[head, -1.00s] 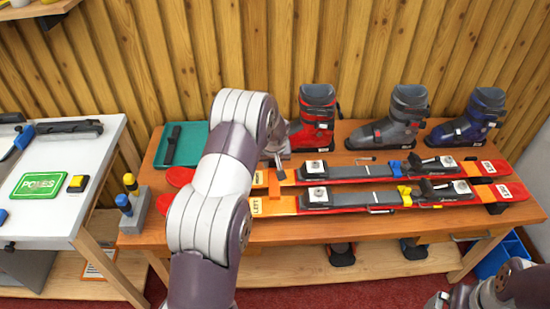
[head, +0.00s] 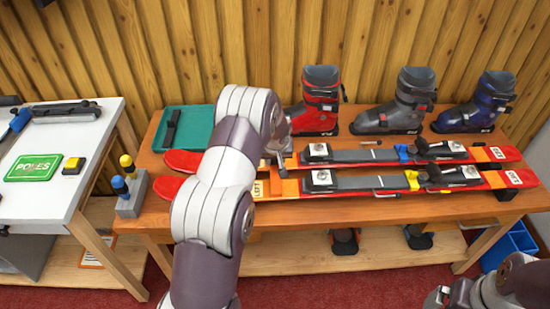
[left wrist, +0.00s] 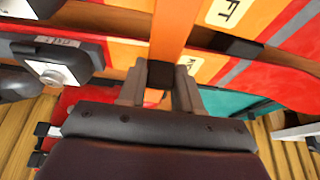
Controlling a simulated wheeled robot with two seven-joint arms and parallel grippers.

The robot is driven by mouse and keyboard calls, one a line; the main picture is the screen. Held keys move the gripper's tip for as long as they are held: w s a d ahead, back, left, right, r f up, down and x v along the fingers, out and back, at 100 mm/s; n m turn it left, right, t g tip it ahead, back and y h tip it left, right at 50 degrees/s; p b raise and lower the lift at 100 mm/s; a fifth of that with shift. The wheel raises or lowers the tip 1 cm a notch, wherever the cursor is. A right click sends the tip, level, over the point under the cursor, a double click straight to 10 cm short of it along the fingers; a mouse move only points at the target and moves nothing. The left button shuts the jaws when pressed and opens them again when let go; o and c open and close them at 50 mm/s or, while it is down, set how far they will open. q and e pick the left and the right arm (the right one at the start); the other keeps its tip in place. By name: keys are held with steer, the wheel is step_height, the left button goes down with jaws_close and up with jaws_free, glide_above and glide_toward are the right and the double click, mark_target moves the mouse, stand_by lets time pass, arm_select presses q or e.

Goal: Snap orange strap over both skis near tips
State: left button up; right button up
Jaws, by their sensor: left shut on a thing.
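Two red-and-orange skis lie side by side on the wooden bench, tips to the left: the far ski (head: 183,160) and the near ski (head: 168,187). My left gripper (head: 278,163) is over the far ski, behind the tips. In the left wrist view the gripper (left wrist: 160,88) is shut on the black end of the orange strap (left wrist: 173,28). The strap (head: 289,188) also shows across the near ski, beside its label. My forearm hides part of both skis. My right arm shows at the bottom right; its fingertips are out of view.
Red, grey (head: 397,103) and blue boots stand behind the skis. A teal tray (head: 193,140) is at the bench's back left. A grey holder (head: 132,198) with blue and yellow handles stands near the tips. A white table (head: 60,205) is to the left.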

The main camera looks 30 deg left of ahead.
mark_target(275, 165)
arm_select(q)
jaws_close()
steer(key=shift+f+b, duration=1.95)
stand_by(0.4)
steer(key=o, duration=1.2)
jaws_free()
steer(key=shift+r, duration=0.1)
